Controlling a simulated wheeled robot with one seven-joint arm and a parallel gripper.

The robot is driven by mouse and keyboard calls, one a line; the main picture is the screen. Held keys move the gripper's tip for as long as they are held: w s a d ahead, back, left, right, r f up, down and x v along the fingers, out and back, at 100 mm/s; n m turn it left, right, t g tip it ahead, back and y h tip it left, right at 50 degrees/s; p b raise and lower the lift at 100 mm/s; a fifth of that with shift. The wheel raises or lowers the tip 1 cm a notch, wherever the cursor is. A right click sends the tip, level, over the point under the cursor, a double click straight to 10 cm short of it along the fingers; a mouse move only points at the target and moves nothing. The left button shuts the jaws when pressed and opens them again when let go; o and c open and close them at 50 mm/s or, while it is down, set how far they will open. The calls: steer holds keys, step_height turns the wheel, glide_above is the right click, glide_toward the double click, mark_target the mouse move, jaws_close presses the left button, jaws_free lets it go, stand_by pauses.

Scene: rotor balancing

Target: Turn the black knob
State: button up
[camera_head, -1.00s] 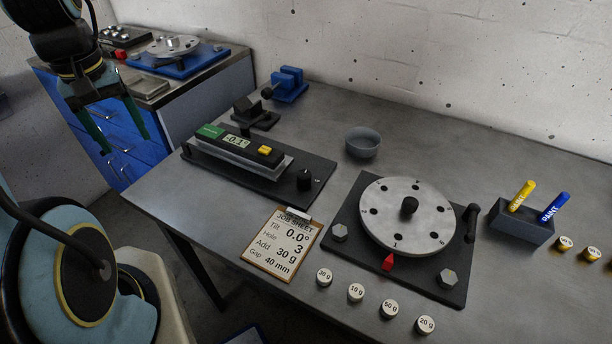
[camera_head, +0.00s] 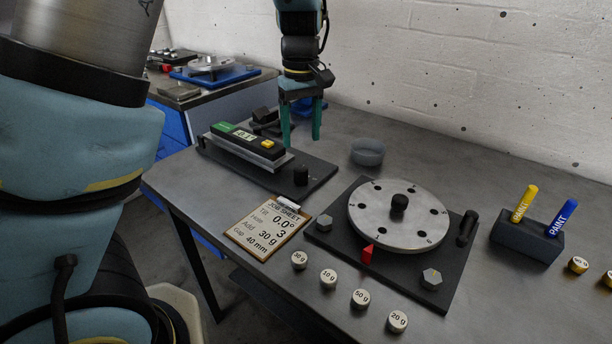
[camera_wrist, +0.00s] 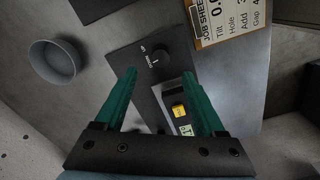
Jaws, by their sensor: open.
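The black knob (camera_head: 300,175) stands upright on the right end of a dark base plate (camera_head: 318,168) that also carries the digital level (camera_head: 240,139). The level's display appears to read -0.1°. In the wrist view the knob (camera_wrist: 156,62) lies beyond the fingertips, with a white pointer line on top and a label beside it.
A grey bowl (camera_head: 367,152) stands right of the knob. The rotor disc (camera_head: 372,214) on its black plate is in front right. A job sheet (camera_head: 266,228) lies in front of the knob. Several weights, including one marked 10 g (camera_head: 328,278), line the front. A paint holder (camera_head: 527,240) is at right.

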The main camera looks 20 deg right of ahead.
mark_target(301, 169)
step_height(301, 169, down, 10)
steer(key=shift+a, duration=0.1)
steer(key=shift+c, duration=0.4)
jaws_close()
stand_by(0.4)
